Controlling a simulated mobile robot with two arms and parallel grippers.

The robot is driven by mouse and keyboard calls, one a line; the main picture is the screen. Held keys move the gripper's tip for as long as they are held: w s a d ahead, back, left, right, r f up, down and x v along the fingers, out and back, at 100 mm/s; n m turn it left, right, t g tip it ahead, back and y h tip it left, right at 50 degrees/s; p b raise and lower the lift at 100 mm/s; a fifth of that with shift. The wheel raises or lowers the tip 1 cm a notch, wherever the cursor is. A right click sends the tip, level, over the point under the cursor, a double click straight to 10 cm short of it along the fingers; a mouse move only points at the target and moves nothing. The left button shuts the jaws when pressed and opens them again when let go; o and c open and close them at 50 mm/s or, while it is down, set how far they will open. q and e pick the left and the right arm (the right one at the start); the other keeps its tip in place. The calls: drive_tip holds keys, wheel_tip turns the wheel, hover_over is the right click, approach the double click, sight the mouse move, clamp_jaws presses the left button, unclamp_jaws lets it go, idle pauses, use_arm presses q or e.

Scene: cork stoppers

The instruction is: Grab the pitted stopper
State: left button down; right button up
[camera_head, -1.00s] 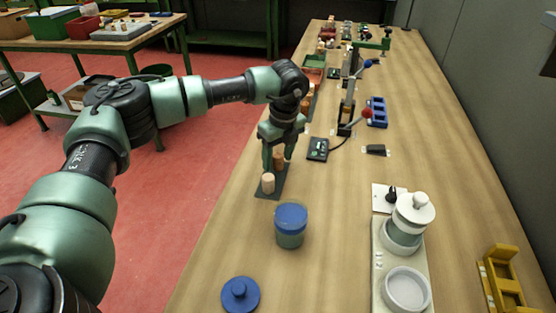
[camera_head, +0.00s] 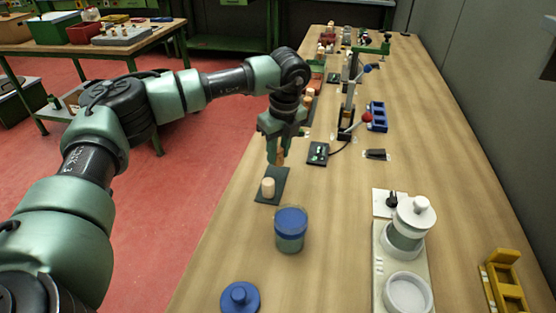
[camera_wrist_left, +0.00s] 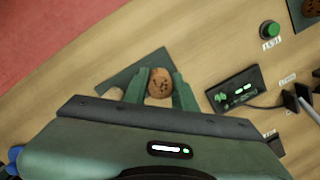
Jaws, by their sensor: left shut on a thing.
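The pitted stopper (camera_wrist_left: 160,83) is brown cork with dark pits on its round top in the left wrist view. It sits between the two green fingers of my left gripper (camera_wrist_left: 158,90), which is shut on it. In the head view the brown stopper (camera_head: 281,157) shows partly between the fingertips of the left gripper (camera_head: 277,157), over the far part of a dark mat. A paler, smooth stopper (camera_head: 268,188) stands upright on the near part of the mat.
The dark mat (camera_head: 261,198) lies near the table's left edge. A blue-lidded jar (camera_head: 290,230) and a blue knobbed lid (camera_head: 240,297) stand nearer.

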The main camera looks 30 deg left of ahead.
use_arm(q)
wheel_tip(320, 180, up, 17)
drive_tip(key=b, duration=0.1)
drive_tip(key=shift+f, duration=0.15)
idle(0.9)
